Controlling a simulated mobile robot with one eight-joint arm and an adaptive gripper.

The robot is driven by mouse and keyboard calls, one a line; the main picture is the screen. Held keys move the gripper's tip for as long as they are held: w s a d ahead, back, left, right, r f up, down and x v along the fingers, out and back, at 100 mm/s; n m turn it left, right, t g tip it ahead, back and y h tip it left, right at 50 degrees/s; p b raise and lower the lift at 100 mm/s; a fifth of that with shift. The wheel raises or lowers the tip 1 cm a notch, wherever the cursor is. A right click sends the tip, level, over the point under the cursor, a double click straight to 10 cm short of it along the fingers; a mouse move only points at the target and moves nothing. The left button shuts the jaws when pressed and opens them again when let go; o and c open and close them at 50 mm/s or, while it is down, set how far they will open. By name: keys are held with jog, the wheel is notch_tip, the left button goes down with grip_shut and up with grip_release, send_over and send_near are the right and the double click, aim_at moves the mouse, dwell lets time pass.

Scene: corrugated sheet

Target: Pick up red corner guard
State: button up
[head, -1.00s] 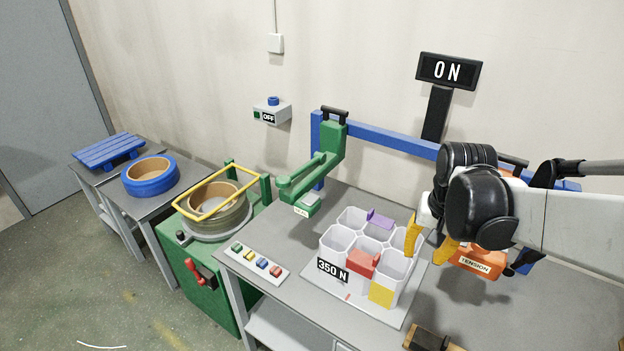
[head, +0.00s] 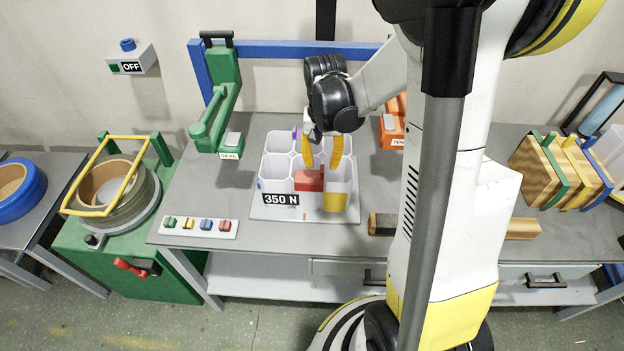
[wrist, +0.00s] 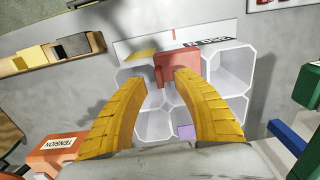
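The red corner guard (head: 309,181) sits over the front wall of a white multi-cell holder (head: 272,204) marked 350 N. It also shows in the wrist view (wrist: 177,63), past my fingertips. My gripper (head: 322,163) is over the holder, with its yellow fingers pointing down just behind the red guard. In the wrist view my gripper (wrist: 160,79) has its fingers spread apart with nothing between them. The red guard's far edge is near the right fingertip; I cannot tell if they touch.
A yellow guard (head: 335,202) is at the holder's front right and a purple one (head: 296,132) at its back left. The green SEAL tool (head: 220,110) stands left, an orange TENSION tool (head: 391,133) right. A button strip (head: 199,227) lies front left.

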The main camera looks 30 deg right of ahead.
aim_at(322, 171)
jog(key=f+b, duration=0.1)
jog(key=f, duration=0.3)
jog(key=shift+s+f+b, duration=0.2)
jog(key=shift+f+b, duration=0.15)
jog(key=shift+b, duration=0.05)
grip_shut()
jog(key=shift+r, duration=0.1)
